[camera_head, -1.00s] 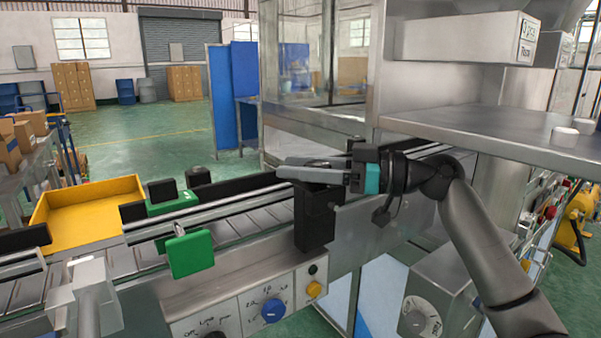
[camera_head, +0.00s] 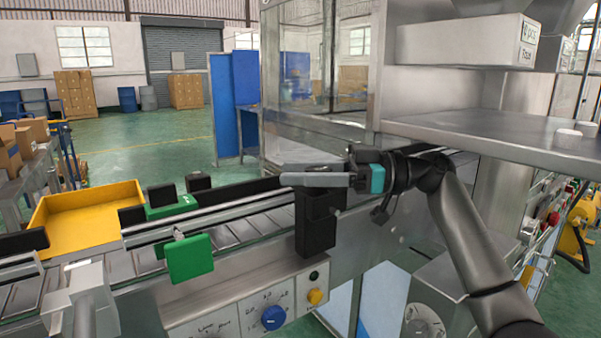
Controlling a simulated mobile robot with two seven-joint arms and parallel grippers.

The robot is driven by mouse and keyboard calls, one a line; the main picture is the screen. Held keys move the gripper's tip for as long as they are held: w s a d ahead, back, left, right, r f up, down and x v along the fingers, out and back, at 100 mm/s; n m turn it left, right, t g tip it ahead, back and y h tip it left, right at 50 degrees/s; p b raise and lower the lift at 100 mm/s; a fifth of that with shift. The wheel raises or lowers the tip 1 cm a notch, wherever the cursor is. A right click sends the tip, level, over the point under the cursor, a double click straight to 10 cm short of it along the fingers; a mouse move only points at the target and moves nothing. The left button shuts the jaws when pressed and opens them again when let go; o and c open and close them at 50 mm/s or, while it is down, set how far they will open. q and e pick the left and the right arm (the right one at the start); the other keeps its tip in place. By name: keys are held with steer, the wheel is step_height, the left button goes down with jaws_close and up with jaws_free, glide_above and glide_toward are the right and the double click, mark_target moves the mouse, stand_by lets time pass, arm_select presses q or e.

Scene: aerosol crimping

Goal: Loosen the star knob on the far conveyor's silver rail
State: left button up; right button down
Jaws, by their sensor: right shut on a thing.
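The silver rail (camera_head: 215,212) runs along the conveyor (camera_head: 235,232) toward a black block (camera_head: 316,225) at its right end. My right gripper (camera_head: 287,179) reaches in from the right, its grey fingers level and pointing left over the top of this block. It is shut on a dark thing there, which I take for the star knob. The fingers hide most of the knob, so its shape and how far it is turned cannot be seen.
Green clamps (camera_head: 189,257) with black pads sit along the conveyor, beside a yellow tray (camera_head: 88,212). A control panel with a blue knob (camera_head: 273,317) is below. A steel shelf (camera_head: 490,130) overhangs my right arm.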

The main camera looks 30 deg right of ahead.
steer(key=shift+a+f, duration=0.15)
steer(key=shift+f, duration=0.25)
steer(key=c, duration=0.7)
jaws_free()
steer(key=shift+c, duration=0.2)
steer(key=o, duration=0.5)
steer(key=shift+r, duration=0.25)
steer(key=shift+c, duration=0.2)
steer(key=shift+s+d, duration=0.1)
steer(key=shift+d, duration=0.2)
arm_select(q)
steer(key=shift+g, duration=0.3)
steer(key=f, duration=0.1)
steer(key=s+f+p, duration=0.1)
steer(key=f+p, duration=0.1)
steer(key=shift+s+a+f, duration=0.15)
steer(key=shift+s+f, duration=0.1)
steer(key=shift+f, duration=0.15)
arm_select(e)
steer(key=v, duration=1.4)
steer(key=shift+s+d, duration=0.2)
steer(key=shift+d, duration=0.1)
